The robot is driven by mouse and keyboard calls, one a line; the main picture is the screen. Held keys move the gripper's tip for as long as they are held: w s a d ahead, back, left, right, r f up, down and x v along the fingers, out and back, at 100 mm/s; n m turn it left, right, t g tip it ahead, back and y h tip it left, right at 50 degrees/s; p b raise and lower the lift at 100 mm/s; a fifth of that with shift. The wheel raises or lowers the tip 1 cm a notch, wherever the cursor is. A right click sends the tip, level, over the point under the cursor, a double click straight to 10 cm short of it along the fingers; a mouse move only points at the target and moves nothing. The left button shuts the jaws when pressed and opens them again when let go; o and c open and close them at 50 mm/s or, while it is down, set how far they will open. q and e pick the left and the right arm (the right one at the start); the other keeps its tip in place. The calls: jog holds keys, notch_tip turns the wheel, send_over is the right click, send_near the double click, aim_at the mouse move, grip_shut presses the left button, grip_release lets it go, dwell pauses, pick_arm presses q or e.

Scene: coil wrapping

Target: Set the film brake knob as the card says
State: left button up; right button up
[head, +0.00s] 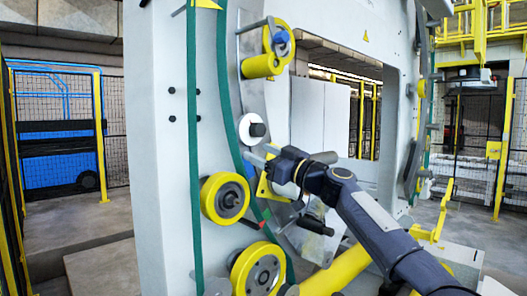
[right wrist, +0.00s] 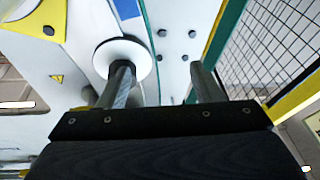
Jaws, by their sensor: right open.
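A round white disc with a dark centre (head: 257,130) sits on the machine's ring, beside the green belt. It looks like the film brake knob, but I cannot tell for sure. My right gripper (head: 262,155) is open just below it. In the right wrist view, the white disc (right wrist: 108,52) lies behind the left finger of my right gripper (right wrist: 159,68). The gap between the fingers looks empty; whether a finger touches the disc is unclear. The disc's dark centre is hidden there, and no setting mark is readable. I see no readable card. My left gripper is out of view.
The green belt (head: 226,90) runs along the ring. The white machine frame (head: 155,150) stands at left. Mesh fencing (head: 117,110) is farther back.

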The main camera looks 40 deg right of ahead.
aim_at(261, 131)
jog(key=s+d+r+t+h+p, duration=0.1)
jog(key=s+d+r+t+h, duration=0.15)
jog(key=d, duration=0.25)
jog(key=shift+m+g+y, duration=0.3)
jog(key=shift+g+y, duration=0.25)
jog(key=p+x, duration=0.2)
jog(key=x, duration=0.1)
jog(key=p+x, duration=0.3)
jog(key=x, duration=0.1)
jog(key=shift+s+r, duration=0.15)
jog(key=shift+r, duration=0.05)
jog(key=shift+w+p, duration=0.7)
jog(key=shift+f, duration=0.1)
jog(key=shift+c, duration=0.2)
